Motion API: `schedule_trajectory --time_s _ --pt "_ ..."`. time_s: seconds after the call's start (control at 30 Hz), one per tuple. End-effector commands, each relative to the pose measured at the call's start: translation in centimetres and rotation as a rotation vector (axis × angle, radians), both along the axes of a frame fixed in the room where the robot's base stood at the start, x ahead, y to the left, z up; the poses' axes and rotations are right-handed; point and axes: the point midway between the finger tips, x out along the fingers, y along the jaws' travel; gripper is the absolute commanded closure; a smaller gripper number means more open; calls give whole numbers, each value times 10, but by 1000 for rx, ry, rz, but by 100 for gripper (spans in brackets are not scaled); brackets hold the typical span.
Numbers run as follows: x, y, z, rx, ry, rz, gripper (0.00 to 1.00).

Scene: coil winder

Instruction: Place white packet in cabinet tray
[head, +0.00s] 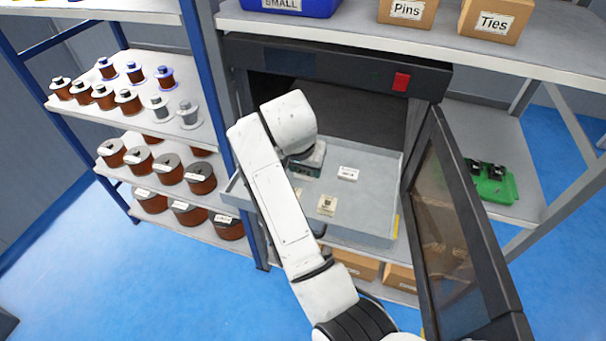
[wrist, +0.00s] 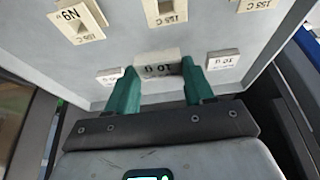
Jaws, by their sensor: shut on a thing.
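The grey cabinet tray (head: 365,215) is pulled out of the open dark cabinet (head: 330,55). My gripper (head: 305,165) is over the left part of the tray, its fingers mostly hidden by my arm in the head view. In the wrist view, the green fingers of my gripper (wrist: 158,68) are shut on a small white packet (wrist: 157,56) with upside-down print like "10". It is low over the tray floor; I cannot tell whether it touches. Another white packet (head: 347,173) lies in the tray. The wrist view shows white packets at left (wrist: 110,76) and right (wrist: 222,61).
Beige cards lie in the tray, one near its front (head: 326,204). The cabinet door (head: 455,230) stands open at the right. A blue rack post (head: 213,110) and shelves of copper spools (head: 200,178) stand left. A shelf (head: 400,38) with boxes is above.

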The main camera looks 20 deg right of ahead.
Motion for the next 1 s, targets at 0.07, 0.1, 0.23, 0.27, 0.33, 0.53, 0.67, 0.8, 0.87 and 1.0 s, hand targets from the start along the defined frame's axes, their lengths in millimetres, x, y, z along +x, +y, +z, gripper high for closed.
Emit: schedule_trajectory --time_s 0.07,0.1,0.23,0.27,0.33,0.53,0.67,0.8,0.87,1.0 --pt "3 1 -3 0 0 0 78" --pt "4 1 -5 0 0 0 78" --pt "8 2 -17 -1 4 0 78" --pt "8 2 -21 0 4 1 78" --pt "8 2 -31 0 3 1 78" --pt "9 2 -42 1 -1 1 78" --pt "8 2 -42 1 -1 1 78" --pt "8 2 -44 1 -1 0 78" --pt "8 2 -45 1 -1 0 46" --pt "8 2 -44 1 -1 0 32"
